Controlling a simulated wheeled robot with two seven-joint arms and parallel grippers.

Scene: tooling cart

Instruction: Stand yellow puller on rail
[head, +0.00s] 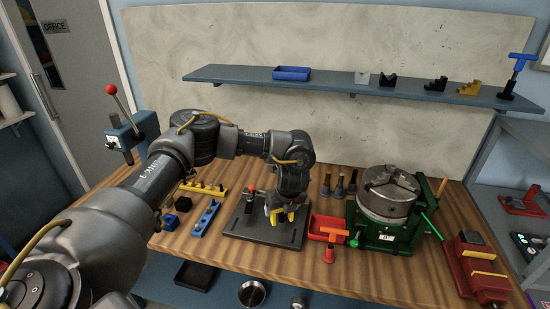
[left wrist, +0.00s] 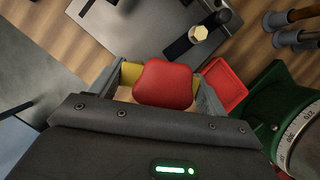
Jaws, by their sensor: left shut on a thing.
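My left gripper (head: 283,217) is shut, low over the dark plate (head: 238,232) on the bench. In the left wrist view the gripper (left wrist: 162,92) holds a rounded red-topped thing (left wrist: 162,84) between its fingers, with yellow on both sides. I cannot tell whether the yellow belongs to the held thing or to finger pads; its lower part is hidden. No separate yellow puller shows plainly. A yellow rail-like strip (head: 205,187) with dark studs and a blue strip (head: 206,217) lie left of the plate. My right gripper is not in view.
An orange T-handled tool (head: 333,234) stands by a red tray (head: 316,225). The green chuck fixture (head: 378,238) is to its right, and a red vise (head: 474,263) stands at the right. A blue T-handled tool (head: 520,66) stands on the wall shelf (head: 335,83). A dark clamp piece (left wrist: 188,40) shows near the gripper.

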